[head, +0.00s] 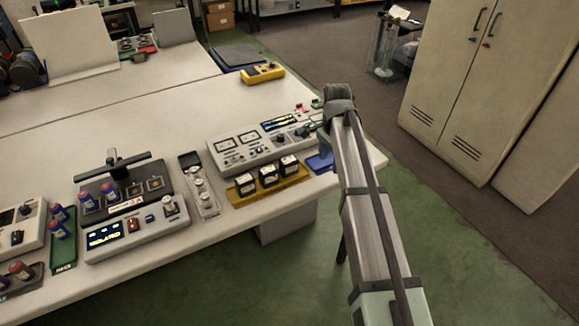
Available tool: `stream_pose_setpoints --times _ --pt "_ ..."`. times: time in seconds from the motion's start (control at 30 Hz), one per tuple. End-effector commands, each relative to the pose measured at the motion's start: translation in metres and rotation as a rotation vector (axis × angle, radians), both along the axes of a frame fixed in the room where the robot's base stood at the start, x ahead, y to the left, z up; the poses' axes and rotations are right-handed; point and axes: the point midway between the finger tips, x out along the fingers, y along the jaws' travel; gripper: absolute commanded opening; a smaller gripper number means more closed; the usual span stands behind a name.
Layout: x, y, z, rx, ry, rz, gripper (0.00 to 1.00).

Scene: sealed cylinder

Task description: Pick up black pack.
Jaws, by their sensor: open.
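Three dark packs with pale labels sit upright in a row on a yellow tray (240,201) near the bench's front edge: a left pack (245,184), a middle pack (268,176) and a right pack (289,166). Which one the task calls the black pack I cannot tell. My gripper (322,143) is at the far end of my arm, over the bench's right end, to the right of and beyond the packs. It is open and appears apart from them; its fingertips are small and partly hidden by the wrist.
A grey instrument panel (238,148) stands directly behind the packs. A blue tray (320,163) lies right of them, near the bench corner. A narrow tray (204,191) and a display console (128,236) stand to the left. A yellow meter (262,73) lies farther back.

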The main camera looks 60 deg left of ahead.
Motion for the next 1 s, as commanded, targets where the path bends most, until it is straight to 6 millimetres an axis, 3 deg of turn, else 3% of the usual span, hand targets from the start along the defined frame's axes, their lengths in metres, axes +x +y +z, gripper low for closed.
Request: stream_pose_setpoints --times 0.03,0.2,0.3,0.43,0.67,1.0 --pt "-0.02 0.021 0.017 0.013 -0.004 0.011 0.68" --pt "-0.075 0.059 0.058 0.043 -0.012 0.019 0.68" --pt "-0.096 0.072 0.073 0.054 -0.014 0.021 0.68" --pt "-0.11 0.078 0.083 0.061 -0.014 0.022 0.68" --pt "-0.112 0.079 0.069 0.061 -0.013 0.022 0.68" --pt "-0.111 0.079 0.013 0.06 -0.013 0.022 0.68"
